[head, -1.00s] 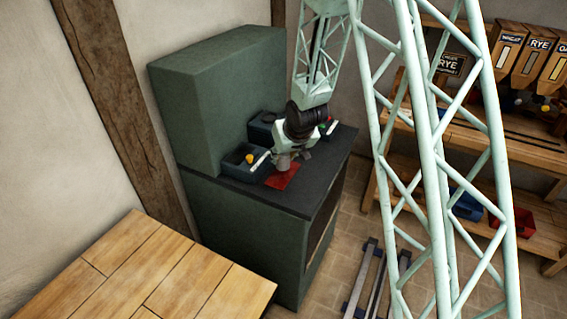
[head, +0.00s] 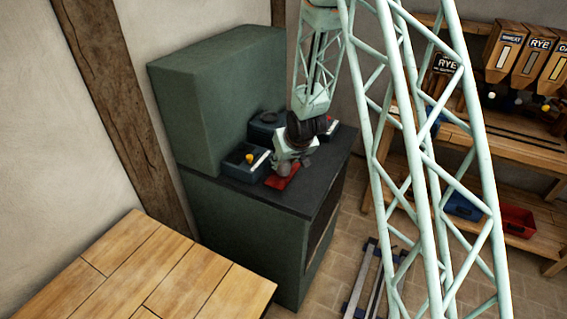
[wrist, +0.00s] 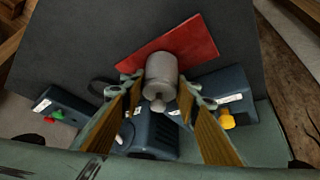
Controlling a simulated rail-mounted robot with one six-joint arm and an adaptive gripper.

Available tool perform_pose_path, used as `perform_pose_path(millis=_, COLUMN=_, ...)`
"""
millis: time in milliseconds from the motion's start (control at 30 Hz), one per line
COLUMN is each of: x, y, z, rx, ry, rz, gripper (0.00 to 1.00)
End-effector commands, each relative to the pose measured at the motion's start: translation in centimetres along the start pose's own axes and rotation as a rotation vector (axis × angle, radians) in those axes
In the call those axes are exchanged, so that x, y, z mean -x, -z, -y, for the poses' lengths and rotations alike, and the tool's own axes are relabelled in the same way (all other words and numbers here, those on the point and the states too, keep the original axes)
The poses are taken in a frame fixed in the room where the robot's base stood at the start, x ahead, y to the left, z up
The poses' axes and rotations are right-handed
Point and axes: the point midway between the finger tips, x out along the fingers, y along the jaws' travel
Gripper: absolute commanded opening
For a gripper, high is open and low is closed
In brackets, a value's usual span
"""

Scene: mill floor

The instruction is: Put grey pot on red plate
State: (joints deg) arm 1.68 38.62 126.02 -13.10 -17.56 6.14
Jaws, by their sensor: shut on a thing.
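The grey pot (head: 284,171) is a small cylinder with a knob; in the wrist view the pot (wrist: 161,72) sits between my fingertips. My gripper (wrist: 160,86) is shut on it. In the head view my gripper (head: 292,163) is low over the dark cabinet top. The red plate (head: 276,183) lies flat on that top, and the pot hides part of it. In the wrist view the red plate (wrist: 195,42) extends beyond the pot, which overlaps its near edge. I cannot tell whether the pot touches the plate.
A dark blue box with a yellow knob (wrist: 227,120) stands beside the plate. Another dark box (wrist: 150,142) stands behind, and one with red and green buttons (wrist: 62,110) at the other side. The dark cabinet top (wrist: 85,45) is bare past the plate.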

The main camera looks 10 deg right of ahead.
Motion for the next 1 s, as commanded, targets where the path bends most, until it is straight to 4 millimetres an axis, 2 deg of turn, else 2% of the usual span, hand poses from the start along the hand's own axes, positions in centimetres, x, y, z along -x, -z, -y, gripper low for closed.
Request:
perform_pose_path(millis=167, x=-0.23, y=-0.09, z=0.00, rx=0.000, ry=0.000, rz=-0.001, gripper=0.10)
perform_pose_path(millis=200, x=-0.27, y=-0.18, z=0.00, rx=0.000, ry=0.000, rz=0.000, gripper=0.30)
perform_pose_path(millis=367, x=-0.21, y=-0.14, z=0.00, rx=0.000, ry=0.000, rz=0.000, gripper=0.43)
perform_pose_path(millis=767, x=-0.12, y=-0.08, z=0.00, rx=0.000, ry=0.000, rz=0.000, gripper=0.43)
perform_pose_path(millis=1000, x=0.65, y=0.05, z=-0.01, rx=0.000, ry=0.000, rz=0.000, gripper=0.43)
